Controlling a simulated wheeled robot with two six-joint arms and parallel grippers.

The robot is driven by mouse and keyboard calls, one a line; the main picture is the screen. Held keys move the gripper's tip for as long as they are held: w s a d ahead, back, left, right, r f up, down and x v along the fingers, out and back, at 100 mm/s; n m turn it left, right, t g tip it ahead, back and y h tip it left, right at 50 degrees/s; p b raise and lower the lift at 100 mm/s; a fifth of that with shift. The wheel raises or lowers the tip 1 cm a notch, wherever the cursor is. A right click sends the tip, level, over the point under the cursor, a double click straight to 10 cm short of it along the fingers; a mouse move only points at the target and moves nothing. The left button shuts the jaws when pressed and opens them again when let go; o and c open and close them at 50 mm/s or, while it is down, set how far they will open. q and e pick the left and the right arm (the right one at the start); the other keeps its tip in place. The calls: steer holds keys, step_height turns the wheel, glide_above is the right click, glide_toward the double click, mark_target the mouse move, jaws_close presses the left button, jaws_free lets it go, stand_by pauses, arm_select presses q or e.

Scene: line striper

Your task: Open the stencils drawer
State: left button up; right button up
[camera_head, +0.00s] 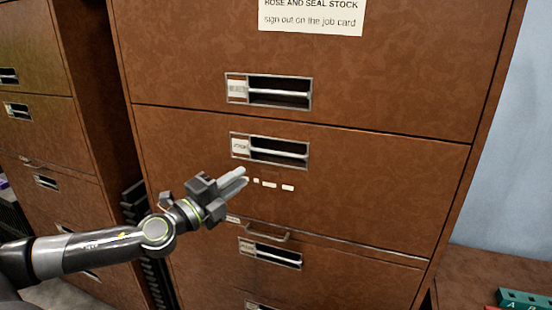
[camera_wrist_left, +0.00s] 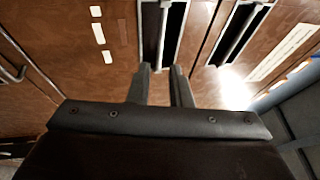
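A brown cabinet has stacked drawers with recessed bar handles. The labels are too small to read, so I cannot tell which is the stencils drawer. The middle drawer (camera_head: 385,175) looks shut; its handle (camera_head: 280,152) has a small label card (camera_head: 240,147) at its left. My left gripper (camera_head: 241,177) is just below and left of that handle. In the left wrist view the left gripper (camera_wrist_left: 161,69) has its two fingers apart, with a handle bar (camera_wrist_left: 161,35) beyond and between them. Contact cannot be told. My right gripper is not in view.
The upper drawer handle (camera_head: 280,92) and lower drawer handle (camera_head: 272,254) show nearby. A slim strip with a pull (camera_head: 268,234) lies below the middle drawer. Another cabinet (camera_head: 45,125) stands left. A green object (camera_head: 525,300) lies on a brown surface at lower right.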

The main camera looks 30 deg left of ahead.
mark_target(275, 154)
arm_select(q)
steer(key=shift+x, duration=6.5)
steer(key=shift+d, duration=0.1)
jaws_close()
